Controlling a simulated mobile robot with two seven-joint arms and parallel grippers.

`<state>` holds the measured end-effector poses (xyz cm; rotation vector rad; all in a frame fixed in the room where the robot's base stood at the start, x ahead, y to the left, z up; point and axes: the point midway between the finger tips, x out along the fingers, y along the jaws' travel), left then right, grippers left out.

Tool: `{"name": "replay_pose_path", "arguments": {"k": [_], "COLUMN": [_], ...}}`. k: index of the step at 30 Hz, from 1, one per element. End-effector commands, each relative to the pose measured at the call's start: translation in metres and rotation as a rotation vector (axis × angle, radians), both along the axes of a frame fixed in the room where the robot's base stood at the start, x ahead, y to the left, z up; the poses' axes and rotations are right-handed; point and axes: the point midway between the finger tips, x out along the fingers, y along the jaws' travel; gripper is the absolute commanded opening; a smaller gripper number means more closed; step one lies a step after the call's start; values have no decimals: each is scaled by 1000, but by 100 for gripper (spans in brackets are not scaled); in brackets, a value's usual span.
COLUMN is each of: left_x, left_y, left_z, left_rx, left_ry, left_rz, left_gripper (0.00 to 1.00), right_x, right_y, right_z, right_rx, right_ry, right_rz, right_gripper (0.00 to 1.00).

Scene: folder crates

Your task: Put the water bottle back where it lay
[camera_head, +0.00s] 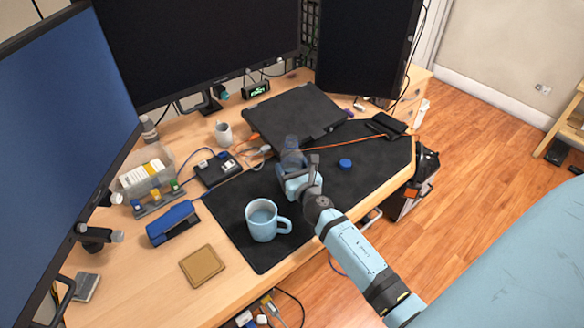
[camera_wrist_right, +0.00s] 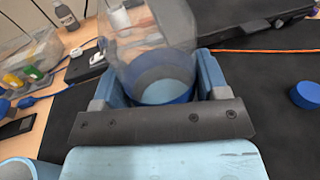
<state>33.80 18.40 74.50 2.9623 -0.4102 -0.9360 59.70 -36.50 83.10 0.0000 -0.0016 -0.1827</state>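The water bottle (camera_head: 292,146) is clear with a blue band near the gripper; it shows large in the right wrist view (camera_wrist_right: 155,50). My right gripper (camera_head: 290,170) has its blue fingers (camera_wrist_right: 163,88) on both sides of the bottle and looks shut on it, over the black desk mat (camera_head: 375,155). The bottle looks roughly upright in the head view; I cannot tell whether its base touches the mat. A round blue cap (camera_head: 345,164) lies apart on the mat to the right, also in the wrist view (camera_wrist_right: 306,95). My left gripper is not in view.
A light blue mug (camera_head: 261,222) stands on the mat near the front. A black laptop (camera_head: 295,115) lies behind the bottle. The mat's right part is mostly clear.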

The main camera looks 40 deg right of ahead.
Motion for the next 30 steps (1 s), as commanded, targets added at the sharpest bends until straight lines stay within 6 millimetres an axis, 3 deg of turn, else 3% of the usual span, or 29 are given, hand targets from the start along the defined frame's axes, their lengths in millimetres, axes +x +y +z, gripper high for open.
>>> {"name": "replay_pose_path", "arguments": {"k": [1, 3, 14, 30], "left_x": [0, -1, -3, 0], "left_y": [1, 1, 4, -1], "left_z": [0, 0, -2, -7], "left_rx": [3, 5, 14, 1], "left_ry": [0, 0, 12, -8], "left_rz": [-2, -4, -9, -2], "left_gripper": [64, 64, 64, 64], "right_x": [0, 0, -2, -104], "right_y": [0, 0, 0, 19], "right_z": [0, 0, 5, 1], "right_rx": [0, 0, 1, 1], "right_ry": [1, 1, 2, 2], "right_rz": [0, 0, 0, -1], "right_gripper": [79, 89, 89, 89]}}
